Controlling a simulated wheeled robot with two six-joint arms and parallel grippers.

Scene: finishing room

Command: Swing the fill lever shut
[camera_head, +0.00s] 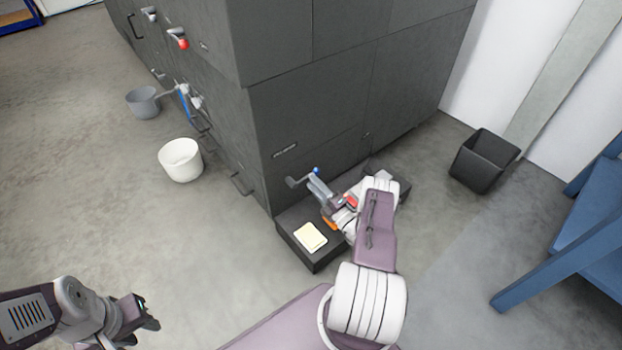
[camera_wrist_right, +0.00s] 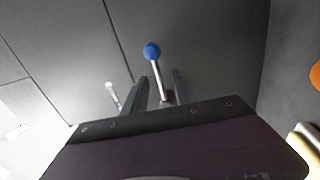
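A lever with a blue ball knob (camera_head: 316,170) sticks out low on the dark cabinet front. In the right wrist view the blue knob (camera_wrist_right: 152,51) tops a thin metal rod, and the rod's lower part runs down between my fingers. My right gripper (camera_head: 317,187) is at this lever. Its two fingers (camera_wrist_right: 160,88) stand apart on either side of the rod, with gaps visible, so it looks open. The cabinet hides nothing of the knob. My left gripper (camera_head: 146,311) is low at the left, far from the lever; its finger gap is unclear.
A dark cabinet (camera_head: 300,110) fills the middle. A black plinth (camera_head: 317,262) with a cream pad (camera_head: 310,237) lies under my right arm. A white bucket (camera_head: 181,160), grey bucket (camera_head: 143,102), black bin (camera_head: 484,160) and blue frame (camera_head: 560,255) stand around.

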